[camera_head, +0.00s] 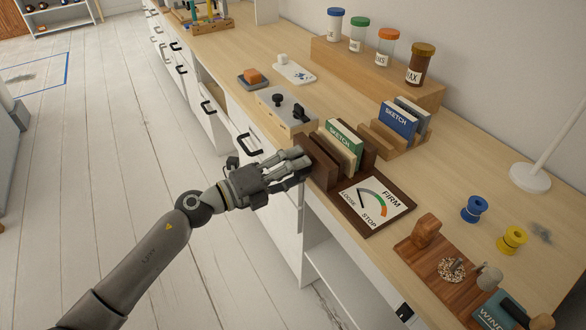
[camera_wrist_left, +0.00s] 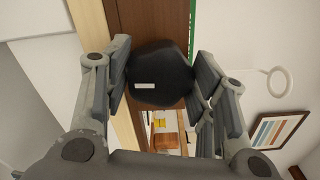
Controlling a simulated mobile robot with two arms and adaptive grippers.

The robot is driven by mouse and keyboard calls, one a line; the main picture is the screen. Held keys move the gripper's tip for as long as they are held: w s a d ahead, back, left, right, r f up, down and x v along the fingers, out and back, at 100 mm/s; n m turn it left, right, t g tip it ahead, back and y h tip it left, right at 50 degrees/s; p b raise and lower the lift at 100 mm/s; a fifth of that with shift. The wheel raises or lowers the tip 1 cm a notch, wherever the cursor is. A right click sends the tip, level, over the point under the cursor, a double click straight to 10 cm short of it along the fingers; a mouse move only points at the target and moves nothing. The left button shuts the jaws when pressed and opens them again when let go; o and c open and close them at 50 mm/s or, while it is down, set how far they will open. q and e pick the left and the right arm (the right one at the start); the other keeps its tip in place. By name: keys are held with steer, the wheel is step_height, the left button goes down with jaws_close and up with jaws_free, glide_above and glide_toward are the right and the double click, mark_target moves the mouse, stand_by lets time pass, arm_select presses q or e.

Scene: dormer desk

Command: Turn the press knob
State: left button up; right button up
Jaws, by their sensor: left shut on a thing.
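The wooden press (camera_head: 321,164) stands at the desk's front edge, with a green SKETCH book (camera_head: 345,138) between its boards. Beside it lies a dial card (camera_head: 385,216) marked LOOSE, FIRM and STOP. My left gripper (camera_head: 299,163) reaches the press's front face from the left. In the left wrist view the dark press knob (camera_wrist_left: 158,88), with a white mark, sits between my left fingers, which are shut on it. In the head view the knob is hidden by the gripper. My right gripper is not in view.
Blue (camera_head: 474,208) and yellow (camera_head: 512,240) spools and a wooden board (camera_head: 437,262) lie further right. Lidded jars (camera_head: 385,48) stand behind.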

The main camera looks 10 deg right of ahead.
arm_select(q)
steer(key=shift+m+b, duration=0.4)
steer(key=shift+m, duration=1.1)
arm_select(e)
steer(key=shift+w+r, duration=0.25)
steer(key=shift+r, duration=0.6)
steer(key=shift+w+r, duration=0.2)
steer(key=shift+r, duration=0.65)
arm_select(q)
steer(key=o, duration=1.1)
steer(key=shift+c, duration=0.2)
steer(key=v, duration=1.2)
